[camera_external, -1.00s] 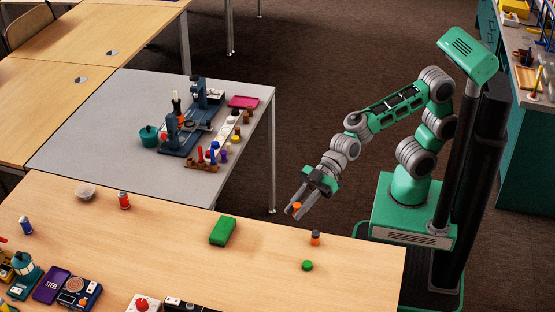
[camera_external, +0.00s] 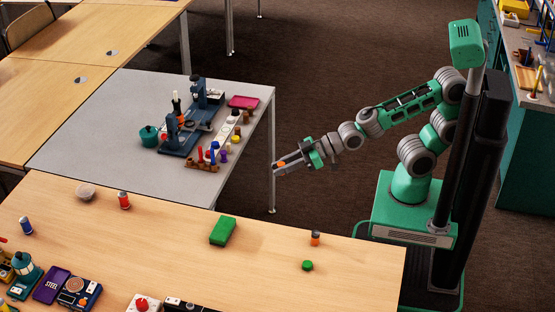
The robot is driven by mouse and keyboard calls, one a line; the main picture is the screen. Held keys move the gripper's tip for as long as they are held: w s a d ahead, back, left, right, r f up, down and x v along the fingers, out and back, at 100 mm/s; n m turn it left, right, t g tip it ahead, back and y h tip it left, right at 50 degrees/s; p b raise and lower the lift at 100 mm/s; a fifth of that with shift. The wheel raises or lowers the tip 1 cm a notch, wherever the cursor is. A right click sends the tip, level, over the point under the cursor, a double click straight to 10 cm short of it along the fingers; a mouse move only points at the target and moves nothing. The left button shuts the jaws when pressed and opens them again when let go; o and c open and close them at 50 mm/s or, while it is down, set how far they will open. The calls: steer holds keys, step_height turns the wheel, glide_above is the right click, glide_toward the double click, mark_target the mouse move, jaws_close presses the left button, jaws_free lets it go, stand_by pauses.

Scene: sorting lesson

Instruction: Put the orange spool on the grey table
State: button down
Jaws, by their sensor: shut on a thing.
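My gripper (camera_external: 279,169) is shut on a small orange thing, the orange spool (camera_external: 281,165), which shows only partly between the fingers. It is held in the air just off the right edge of the grey table (camera_external: 90,137), near the table's front right leg. The grey table's front left part is bare.
On the grey table stand blue devices (camera_external: 180,138), a teal pot (camera_external: 149,136), a magenta tray (camera_external: 243,102) and a rack of coloured pegs (camera_external: 205,160). The wooden table (camera_external: 170,240) in front bears a green block (camera_external: 223,231), a green disc (camera_external: 307,266) and small spools.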

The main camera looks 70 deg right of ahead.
steer(key=w+d+f+m+t+h, duration=0.1)
steer(key=w+d+f+m+h, duration=0.15)
steer(key=d, duration=0.75)
steer(key=w+d+f+m+t+h, duration=0.1)
steer(key=d+f+m+h, duration=0.2)
steer(key=d, duration=0.8)
step_height(320, 180, up, 22)
steer(key=f+p, duration=0.1)
steer(key=p, duration=2)
steer(key=s+a+f+n+y+b, duration=0.1)
steer(key=a+f+n+y+b, duration=0.1)
steer(key=a+f+b, duration=0.2)
steer(key=s+a+f+n+g+y+b, duration=0.1)
steer(key=a+f+b, duration=0.3)
steer(key=a+b, duration=0.4)
steer(key=s+a+f+n+g+y+b, duration=0.1)
steer(key=a+f+n+y+b, duration=0.1)
steer(key=a+b, duration=0.4)
steer(key=shift+s+a+f+n+y, duration=0.25)
steer(key=shift+a+f, duration=0.4)
steer(key=shift+a, duration=0.35)
steer(key=shift+s+a+f+n+y, duration=0.1)
steer(key=shift+s+a+f+y, duration=0.1)
steer(key=shift+a+f, duration=0.6)
steer(key=s+a+r+n+g+y+b, duration=0.2)
steer(key=s+a+n+g+y, duration=0.3)
steer(key=s+a, duration=0.8)
steer(key=shift+s+a+n+g+y+b, duration=0.15)
steer(key=shift+a+n+g+y+b, duration=0.3)
steer(key=shift+a+n, duration=0.65)
